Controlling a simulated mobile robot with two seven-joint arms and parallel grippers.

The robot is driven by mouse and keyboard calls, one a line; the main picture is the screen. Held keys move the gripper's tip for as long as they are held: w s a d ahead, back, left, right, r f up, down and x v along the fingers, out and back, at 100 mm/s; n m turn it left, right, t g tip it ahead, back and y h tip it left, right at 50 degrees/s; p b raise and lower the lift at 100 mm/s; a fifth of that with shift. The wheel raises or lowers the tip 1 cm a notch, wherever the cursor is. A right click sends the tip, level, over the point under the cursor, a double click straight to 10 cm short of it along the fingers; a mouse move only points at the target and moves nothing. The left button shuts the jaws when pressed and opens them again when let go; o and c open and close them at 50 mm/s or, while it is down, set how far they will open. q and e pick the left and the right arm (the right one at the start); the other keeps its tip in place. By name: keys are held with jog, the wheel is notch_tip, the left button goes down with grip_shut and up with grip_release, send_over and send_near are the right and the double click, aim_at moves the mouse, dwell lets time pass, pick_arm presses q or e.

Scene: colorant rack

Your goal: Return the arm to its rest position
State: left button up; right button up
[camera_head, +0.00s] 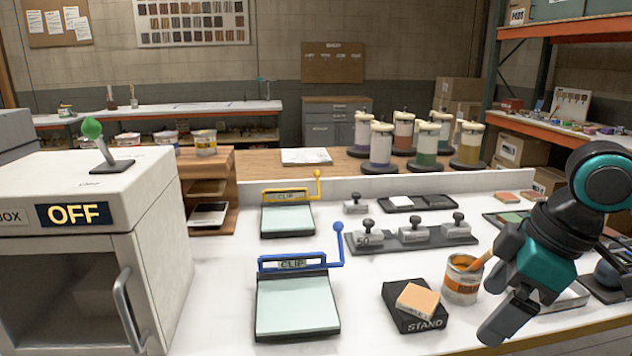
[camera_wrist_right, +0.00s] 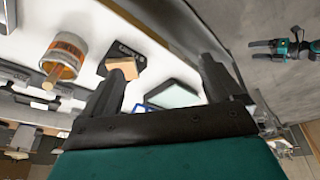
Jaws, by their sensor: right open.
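My right gripper (camera_head: 492,290) hangs over the right front of the white table in the head view, its fingers pointing down and left. In the right wrist view its two fingers (camera_wrist_right: 162,80) are spread apart with nothing held between them. It is right of the black stand (camera_head: 425,325), which bears a peach block (camera_head: 417,299), and close to the open orange-labelled can (camera_head: 462,282) with a stick in it. My left gripper (camera_wrist_right: 265,49) shows small in the right wrist view, above bare floor, too small to tell its jaws. It is outside the head view.
Two clip boards, blue (camera_head: 296,305) and yellow (camera_head: 288,220), lie mid-table. Weights (camera_head: 415,232) sit on a dark tray behind the can. A white box marked OFF (camera_head: 150,205) fills the left. Several colorant canisters (camera_head: 381,150) stand at the back. The table front is partly clear.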

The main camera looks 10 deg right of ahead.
jog(key=a+f, duration=0.6)
jog(key=f, duration=0.5)
jog(key=s+a+f+m+h, duration=0.1)
jog(key=s+a+f+m, duration=0.25)
jog(key=s+f, duration=0.3)
jog(key=s+a+f+m+h, duration=0.1)
jog(key=s+a+f+m, duration=0.1)
jog(key=s+f+m, duration=0.35)
jog(key=w+a+f+n+t, duration=0.1)
jog(key=w+f+t, duration=0.2)
jog(key=f+t, duration=0.1)
jog(key=w+a+f+n+t+y, duration=0.1)
jog(key=w+f+t, duration=0.3)
jog(key=f, duration=0.3)
jog(key=shift+a+y, duration=0.3)
jog(key=shift+a, duration=0.05)
